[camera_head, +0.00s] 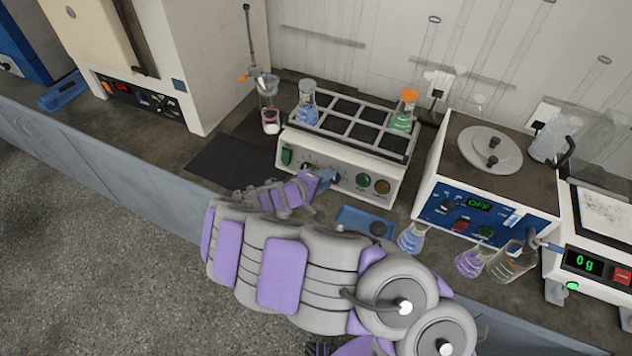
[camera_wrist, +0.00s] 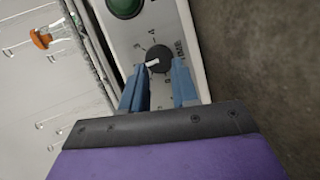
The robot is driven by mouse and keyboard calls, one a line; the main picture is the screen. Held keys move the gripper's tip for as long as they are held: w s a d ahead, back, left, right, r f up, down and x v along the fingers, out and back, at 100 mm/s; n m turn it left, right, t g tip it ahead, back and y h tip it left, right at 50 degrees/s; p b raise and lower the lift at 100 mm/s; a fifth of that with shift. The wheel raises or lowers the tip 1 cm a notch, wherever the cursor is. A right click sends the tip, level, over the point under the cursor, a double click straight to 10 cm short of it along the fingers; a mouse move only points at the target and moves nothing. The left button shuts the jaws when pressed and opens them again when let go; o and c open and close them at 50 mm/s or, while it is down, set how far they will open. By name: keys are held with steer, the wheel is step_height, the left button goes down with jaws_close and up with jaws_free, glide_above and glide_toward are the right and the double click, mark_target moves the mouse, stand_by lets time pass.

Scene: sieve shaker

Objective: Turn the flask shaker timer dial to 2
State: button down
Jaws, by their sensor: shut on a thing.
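The flask shaker (camera_head: 345,162) is a white box with a gridded dark platform, its front panel facing me. My gripper (camera_head: 325,177) is at that panel, and it hides part of the controls there. In the wrist view, the timer dial (camera_wrist: 159,58) is a dark round knob with a white pointer mark directed to the left.
A green round button (camera_wrist: 125,6) is near the dial. Flasks with blue (camera_head: 308,113) and green (camera_head: 402,121) liquid stand on the shaker. More flasks (camera_head: 470,262) stand at the bench front.

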mark_target(338, 180)
steer(key=shift+d+f+g+h, duration=0.15)
steer(key=shift+d, duration=0.4)
steer(key=shift+d+f+g+h, duration=0.1)
steer(key=shift+d+g+h, duration=0.05)
steer(key=shift+d, duration=0.35)
steer(key=c, duration=1)
jaws_free()
steer(key=shift+f, duration=0.1)
steer(key=shift+o, duration=1.3)
steer(key=shift+w+d, duration=0.35)
steer(key=shift+d, duration=0.5)
steer(key=shift+w+a, duration=0.15)
steer(key=shift+a, duration=0.9)
steer(key=shift+a+f, duration=0.1)
steer(key=shift+a, duration=0.5)
steer(key=p+v, duration=0.4)
steer(key=v, duration=1.2)
steer(key=shift+s+d+r, duration=0.15)
steer(key=shift+s+r, duration=0.2)
steer(key=shift+s, duration=0.2)
